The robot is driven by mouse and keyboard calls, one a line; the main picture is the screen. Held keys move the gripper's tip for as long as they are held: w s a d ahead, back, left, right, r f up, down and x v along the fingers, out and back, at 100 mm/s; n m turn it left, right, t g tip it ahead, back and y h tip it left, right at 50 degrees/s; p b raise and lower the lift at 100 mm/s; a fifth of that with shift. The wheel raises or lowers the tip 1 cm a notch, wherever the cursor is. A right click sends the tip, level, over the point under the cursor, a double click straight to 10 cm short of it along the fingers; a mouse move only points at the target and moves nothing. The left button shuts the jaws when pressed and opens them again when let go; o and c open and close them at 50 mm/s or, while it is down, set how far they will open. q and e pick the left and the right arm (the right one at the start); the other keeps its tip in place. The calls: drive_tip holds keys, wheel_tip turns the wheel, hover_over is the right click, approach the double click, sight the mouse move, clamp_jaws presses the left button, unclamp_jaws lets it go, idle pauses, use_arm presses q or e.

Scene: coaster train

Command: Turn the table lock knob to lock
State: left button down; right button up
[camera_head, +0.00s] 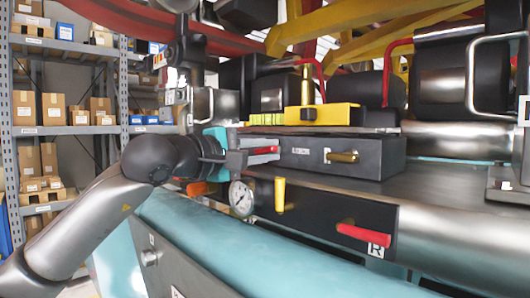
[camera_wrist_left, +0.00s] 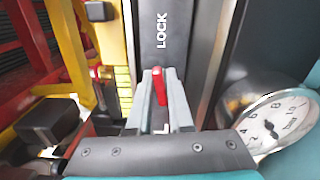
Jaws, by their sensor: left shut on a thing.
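The red lock knob (camera_head: 264,151) sits at the left end of the dark box front, and my left gripper (camera_head: 272,151) is shut on it. In the left wrist view the red knob (camera_wrist_left: 159,86) stands between the two grey fingertips (camera_wrist_left: 160,88), its tip pointing up toward the white word LOCK (camera_wrist_left: 161,30) on the dark panel. A white letter shows below it between the fingers, partly hidden. The knob's base is hidden by the fingers. My right gripper is not in view.
A brass knob (camera_head: 343,157) is on the same dark box (camera_head: 358,154). Below are a round gauge (camera_head: 241,198), a yellow handle (camera_head: 280,194) and a red handle (camera_head: 364,238) on a lower panel. A yellow block (camera_head: 330,116) sits above. Shelves with boxes (camera_head: 40,110) stand at the back left.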

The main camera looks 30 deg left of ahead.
use_arm(q)
drive_tip(key=shift+a+r+m, duration=0.1)
drive_tip(key=shift+r+m, duration=0.15)
drive_tip(key=shift+m, duration=0.45)
idle(1.2)
drive_tip(key=c, duration=1.2)
unclamp_jaws()
drive_tip(key=o, duration=0.3)
drive_tip(key=shift+w+f, duration=0.2)
drive_tip(key=shift+s+f, duration=0.1)
drive_tip(key=shift+s, duration=0.05)
drive_tip(key=shift+s+b, duration=0.2)
drive_tip(key=shift+b, duration=0.2)
drive_tip(key=shift+b+v, duration=4.65)
drive_tip(key=shift+v, duration=2.65)
